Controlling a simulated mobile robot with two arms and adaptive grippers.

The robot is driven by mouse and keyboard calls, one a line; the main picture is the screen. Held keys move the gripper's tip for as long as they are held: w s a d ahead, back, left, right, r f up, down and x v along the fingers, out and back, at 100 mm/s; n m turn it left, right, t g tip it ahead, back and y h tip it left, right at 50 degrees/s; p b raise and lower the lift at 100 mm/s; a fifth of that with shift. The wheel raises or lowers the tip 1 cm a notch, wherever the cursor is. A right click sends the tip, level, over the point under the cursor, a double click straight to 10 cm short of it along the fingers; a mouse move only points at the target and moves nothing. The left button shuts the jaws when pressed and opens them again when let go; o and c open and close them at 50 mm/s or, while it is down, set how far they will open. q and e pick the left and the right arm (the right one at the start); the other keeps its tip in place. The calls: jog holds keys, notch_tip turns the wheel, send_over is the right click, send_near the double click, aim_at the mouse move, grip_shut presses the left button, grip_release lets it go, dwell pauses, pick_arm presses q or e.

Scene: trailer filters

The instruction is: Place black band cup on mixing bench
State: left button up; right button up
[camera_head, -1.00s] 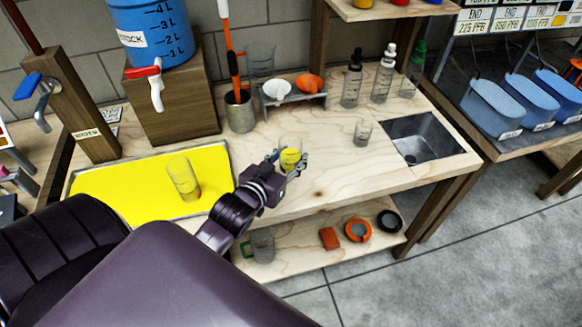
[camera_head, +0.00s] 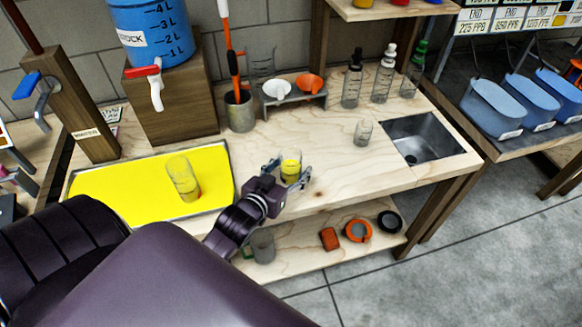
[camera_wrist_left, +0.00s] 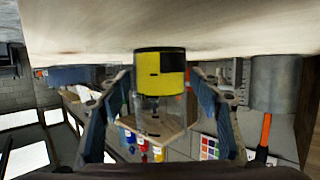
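A clear cup with yellow in it (camera_head: 291,167) stands upright on the mixing bench (camera_head: 335,180), near its front edge. In the left wrist view, which looks upside down, the cup (camera_wrist_left: 160,75) shows a black band around its base, against the bench top. My left gripper (camera_head: 287,172) is open, with one finger on each side of the cup and a visible gap to it. The open fingers also flank the cup in the left wrist view. My right gripper is not in view.
Another clear cup (camera_head: 183,178) stands on the yellow tray (camera_head: 115,192) at left. A small clear cup (camera_head: 363,132) stands near the sink (camera_head: 424,137). A grey pot with tools (camera_head: 240,112) and a small rack (camera_head: 292,99) are behind. Bench space right of the gripper is clear.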

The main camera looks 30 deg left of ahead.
pick_arm(q)
jog(key=shift+r, duration=0.1)
jog(key=shift+s+r, duration=0.1)
jog(key=v, duration=1)
jog(key=shift+s+b, duration=0.2)
jog(key=shift+b, duration=0.15)
jog(key=shift+s+r, duration=0.3)
jog(key=shift+s, duration=0.35)
jog(key=shift+f, duration=0.1)
